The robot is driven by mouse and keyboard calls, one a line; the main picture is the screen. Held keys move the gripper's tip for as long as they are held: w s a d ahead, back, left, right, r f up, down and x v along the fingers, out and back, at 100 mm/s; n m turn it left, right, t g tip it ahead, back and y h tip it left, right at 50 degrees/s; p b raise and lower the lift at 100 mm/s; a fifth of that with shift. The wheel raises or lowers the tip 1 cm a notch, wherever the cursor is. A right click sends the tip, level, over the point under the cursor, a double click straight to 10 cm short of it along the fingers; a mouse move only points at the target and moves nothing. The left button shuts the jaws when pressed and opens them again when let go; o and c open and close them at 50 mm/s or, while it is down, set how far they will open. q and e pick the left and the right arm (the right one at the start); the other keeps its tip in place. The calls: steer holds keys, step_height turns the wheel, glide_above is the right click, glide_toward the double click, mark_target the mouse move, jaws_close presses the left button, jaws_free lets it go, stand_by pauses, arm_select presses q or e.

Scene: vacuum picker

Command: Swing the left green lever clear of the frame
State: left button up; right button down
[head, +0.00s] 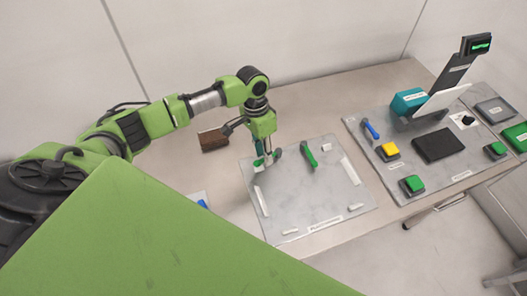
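A grey plate (330,196) lies on the table in front of me, with white strips along its edges. A green lever (308,155) stands on its far side, right of my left gripper. My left gripper (267,161) points down over the plate's far left corner. A small green piece (259,147), apparently the left green lever, shows at its fingers and is mostly hidden by them. I cannot tell whether the fingers are shut on it or only beside it. My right gripper is not in view.
A brown block (212,139) is behind the arm's wrist. To the right, a second grey panel (455,165) carries a blue lever (371,129), a yellow button (388,150), green buttons (412,184) and a raised screen (480,45). The plate's middle is clear.

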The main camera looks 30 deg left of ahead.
arm_select(q)
steer(key=shift+f, duration=0.15)
jaws_close()
steer(key=shift+w+a+m, duration=0.3)
steer(key=shift+m, duration=0.5)
steer(key=shift+w+a+m, duration=0.25)
steer(key=shift+m, duration=0.55)
jaws_free()
